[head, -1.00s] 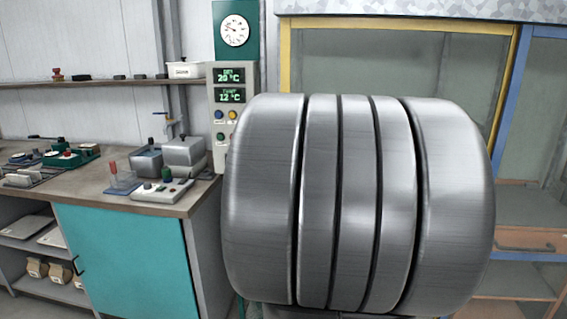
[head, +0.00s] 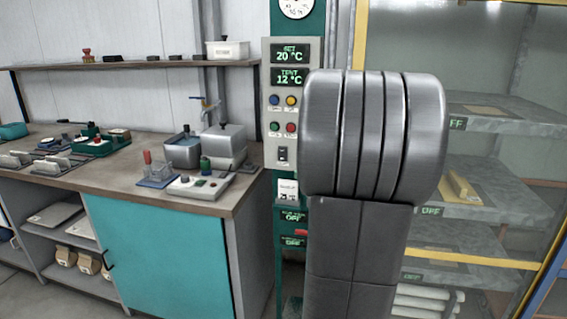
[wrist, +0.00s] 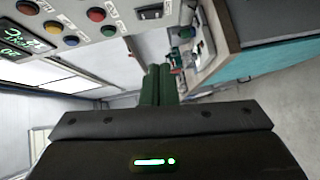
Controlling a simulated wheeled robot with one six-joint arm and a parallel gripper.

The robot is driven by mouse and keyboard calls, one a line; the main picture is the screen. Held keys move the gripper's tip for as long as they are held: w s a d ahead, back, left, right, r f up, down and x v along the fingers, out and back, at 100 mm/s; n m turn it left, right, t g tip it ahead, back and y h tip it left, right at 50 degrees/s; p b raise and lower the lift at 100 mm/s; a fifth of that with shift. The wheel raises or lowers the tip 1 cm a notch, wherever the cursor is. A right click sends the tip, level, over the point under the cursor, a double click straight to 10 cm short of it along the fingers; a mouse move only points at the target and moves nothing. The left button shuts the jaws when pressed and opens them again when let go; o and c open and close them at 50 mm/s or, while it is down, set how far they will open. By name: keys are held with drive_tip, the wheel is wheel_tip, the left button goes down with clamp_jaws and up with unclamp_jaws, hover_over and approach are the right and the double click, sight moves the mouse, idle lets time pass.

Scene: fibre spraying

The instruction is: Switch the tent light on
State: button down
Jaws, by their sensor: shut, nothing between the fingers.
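The grey control panel (head: 291,110) stands upright left of my arm in the head view. It has two green displays, SET 20 °C and TENT 12 °C, with blue, yellow, green and red buttons below. Under the buttons is a dark rocker switch (head: 282,154), also at the top of the wrist view (wrist: 150,12). I cannot read the small labels or tell the rocker's position. My gripper (wrist: 158,70) is shut and empty in the wrist view, its dark green fingers apart from the panel. My arm hides it in the head view.
Left of the panel is a workbench (head: 150,198) with metal boxes and small devices. At right, a yellow-framed glazed tent (head: 359,60) holds grey shelves with small OFF displays. Further OFF displays (head: 293,217) sit on the green post below the panel.

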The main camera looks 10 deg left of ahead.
drive_tip(key=p, duration=0.2)
approach(280, 159)
drive_tip(key=shift+x, duration=3.05)
drive_tip(key=shift+s+a, duration=0.1)
drive_tip(key=shift+b, duration=0.3)
drive_tip(key=shift+f+b, duration=0.3)
drive_tip(key=shift+b, duration=0.5)
drive_tip(key=shift+r, duration=0.25)
